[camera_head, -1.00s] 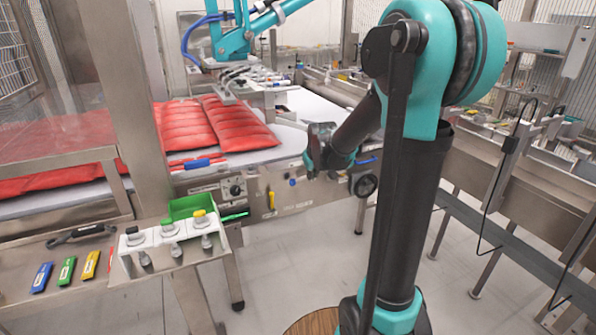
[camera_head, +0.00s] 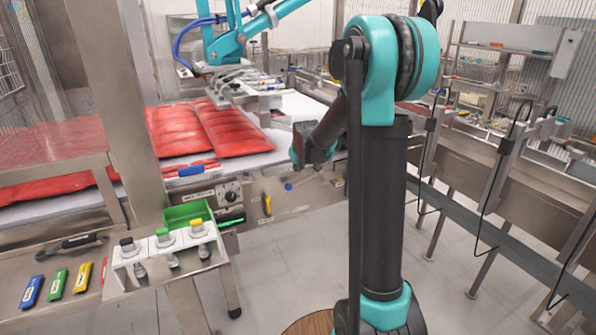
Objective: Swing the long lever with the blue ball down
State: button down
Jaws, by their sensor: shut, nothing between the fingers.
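A small blue round end (camera_head: 288,187) shows on the front of the steel machine, just below my gripper. A pale rod seems to run from it up to the right, but it is small and partly hidden, so I cannot be sure that it is the long lever. My gripper (camera_head: 297,155) is shut and empty, in front of the machine's edge. It appears above the blue end in the picture; I cannot tell whether they touch. My upright arm link hides the machine's front further right.
A yellow handle (camera_head: 267,205) and a black knob (camera_head: 230,195) sit on the machine front. Red packs (camera_head: 215,130) lie on its belt under a teal picker arm (camera_head: 235,45). The floor at centre is clear.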

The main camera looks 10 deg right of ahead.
aim_at(304, 179)
jog(key=x, duration=0.8)
jog(key=shift+w+f, duration=0.1)
